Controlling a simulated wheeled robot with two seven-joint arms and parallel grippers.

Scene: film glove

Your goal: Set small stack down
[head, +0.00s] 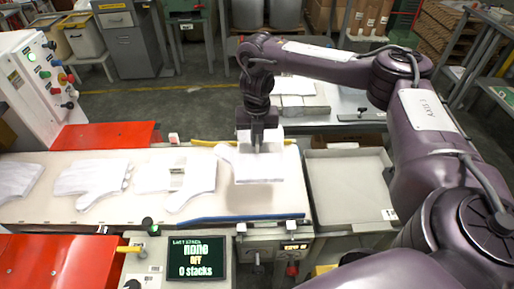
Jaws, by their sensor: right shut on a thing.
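My right gripper (258,142) is pointed down over the right end of the pale belt (110,213). It is shut on a small white stack (262,168), whose upper part shows around the fingers. The stack appears just above or touching the belt; I cannot tell which. White gloves lie flat along the belt to the left, one close by (190,176) and another further left (92,180). My left gripper is not in view.
An empty grey tray (348,190) sits right of the belt. Behind, a grey table holds white stacks (295,97). A blue bar (240,218) edges the belt's front. Red panels (62,262) flank the left.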

